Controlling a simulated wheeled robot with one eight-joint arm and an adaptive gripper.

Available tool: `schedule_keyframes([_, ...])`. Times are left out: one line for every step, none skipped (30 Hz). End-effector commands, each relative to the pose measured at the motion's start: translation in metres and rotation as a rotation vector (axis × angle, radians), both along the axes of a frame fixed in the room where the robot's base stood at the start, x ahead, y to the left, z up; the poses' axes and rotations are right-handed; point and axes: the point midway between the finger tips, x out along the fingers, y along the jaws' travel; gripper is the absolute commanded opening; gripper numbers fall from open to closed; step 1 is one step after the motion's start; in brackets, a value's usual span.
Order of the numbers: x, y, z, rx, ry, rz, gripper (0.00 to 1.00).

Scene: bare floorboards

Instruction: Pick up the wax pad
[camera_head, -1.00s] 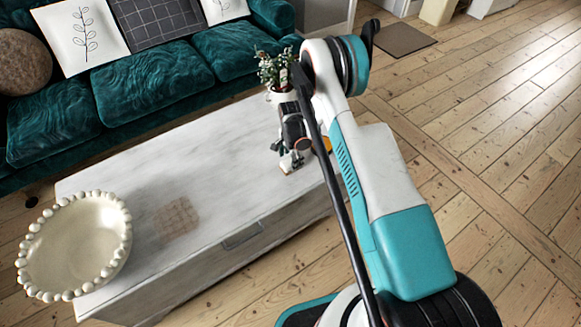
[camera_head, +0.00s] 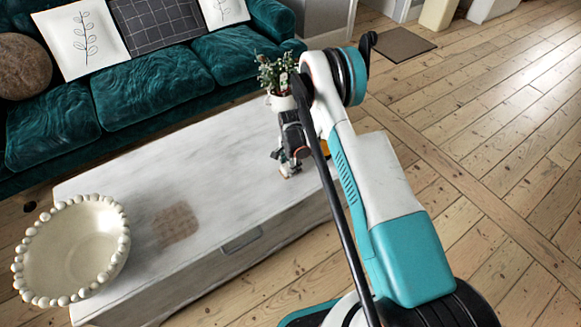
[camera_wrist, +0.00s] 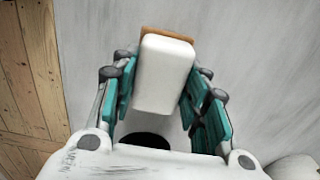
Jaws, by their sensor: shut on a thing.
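The wax pad, a white rounded block with a tan edge at its far end, sits between the fingers of my gripper in the wrist view (camera_wrist: 165,75). My gripper (camera_head: 289,168) is shut on it, with the teal finger pads on either side. In the head view the gripper is low over the far right end of the pale table (camera_head: 225,140). The pad is too small and too covered there to make out clearly. I cannot tell whether it still touches the tabletop.
A potted plant (camera_head: 279,80) stands on the table just behind my gripper. A cream beaded bowl (camera_head: 75,250) is at the table's left end, with a brown woven-looking patch (camera_head: 175,223) to its right. A teal sofa (camera_head: 150,85) lines the back. The table's middle is clear.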

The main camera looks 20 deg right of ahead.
Motion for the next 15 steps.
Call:
schedule_keyframes([0.000,0.000,0.003,0.000,0.000,0.000,0.12])
schedule_keyframes([0.000,0.000,0.005,0.000,0.000,0.000,0.12])
schedule_keyframes([0.000,0.000,0.008,0.000,0.000,0.000,0.12])
schedule_keyframes([0.000,0.000,0.011,0.000,0.000,0.000,0.12])
schedule_keyframes([0.000,0.000,0.014,0.000,0.000,0.000,0.12])
schedule_keyframes([0.000,0.000,0.019,0.000,0.000,0.000,0.12])
schedule_keyframes([0.000,0.000,0.024,0.000,0.000,0.000,0.12])
schedule_keyframes([0.000,0.000,0.029,0.000,0.000,0.000,0.12])
schedule_keyframes([0.000,0.000,0.037,0.000,0.000,0.000,0.12])
schedule_keyframes([0.000,0.000,0.044,0.000,0.000,0.000,0.12])
schedule_keyframes([0.000,0.000,0.050,0.000,0.000,0.000,0.12])
schedule_keyframes([0.000,0.000,0.061,0.000,0.000,0.000,0.12])
schedule_keyframes([0.000,0.000,0.070,0.000,0.000,0.000,0.12])
schedule_keyframes([0.000,0.000,0.078,0.000,0.000,0.000,0.12])
schedule_keyframes([0.000,0.000,0.090,0.000,0.000,0.000,0.12])
